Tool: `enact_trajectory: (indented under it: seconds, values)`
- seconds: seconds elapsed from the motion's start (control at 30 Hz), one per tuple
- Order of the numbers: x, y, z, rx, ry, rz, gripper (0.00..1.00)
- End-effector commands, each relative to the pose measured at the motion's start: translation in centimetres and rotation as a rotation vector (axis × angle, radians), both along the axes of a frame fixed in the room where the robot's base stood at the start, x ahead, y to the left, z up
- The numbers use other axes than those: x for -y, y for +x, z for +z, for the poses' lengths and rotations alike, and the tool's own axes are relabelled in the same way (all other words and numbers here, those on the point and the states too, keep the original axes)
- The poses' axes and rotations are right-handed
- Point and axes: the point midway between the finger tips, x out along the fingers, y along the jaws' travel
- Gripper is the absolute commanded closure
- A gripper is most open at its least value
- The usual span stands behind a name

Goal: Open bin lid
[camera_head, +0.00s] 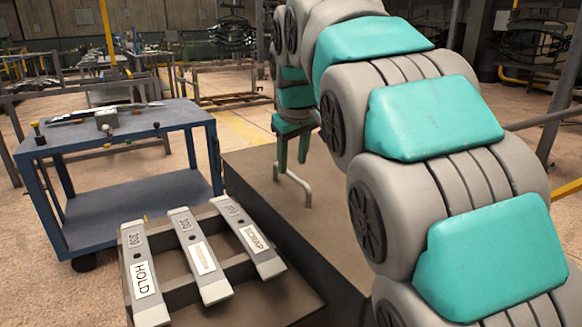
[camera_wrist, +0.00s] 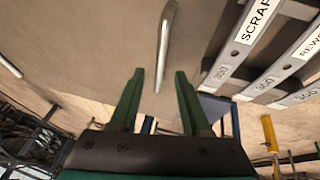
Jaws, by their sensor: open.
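The bin is a brown box with a flat lid (camera_head: 250,180); the lid lies flat as far as I can see. A pale bent bar handle (camera_head: 300,185) stands on the lid. In the wrist view the handle (camera_wrist: 166,45) runs down the middle, its lower end showing between the green fingertips. My gripper (camera_head: 291,168) is over the lid at the handle, fingers pointing down. In the wrist view my gripper (camera_wrist: 159,73) is open, with a gap on both sides of the bar. I cannot tell how deep the bar sits between the fingers.
A blue cart (camera_head: 135,205) stands at left. Metal racks fill the background. My arm covers the right side.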

Motion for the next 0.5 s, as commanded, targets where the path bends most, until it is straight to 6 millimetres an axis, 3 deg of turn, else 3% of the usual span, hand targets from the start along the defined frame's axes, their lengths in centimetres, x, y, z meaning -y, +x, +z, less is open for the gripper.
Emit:
enact_trajectory:
  seconds: [0.2,0.5]
  values:
    - [-0.2,1.1,-2.5,-0.002,0.0,0.0,0.53]
    - [-0.2,1.2,-2.7,-0.001,0.001,0.0,0.54]
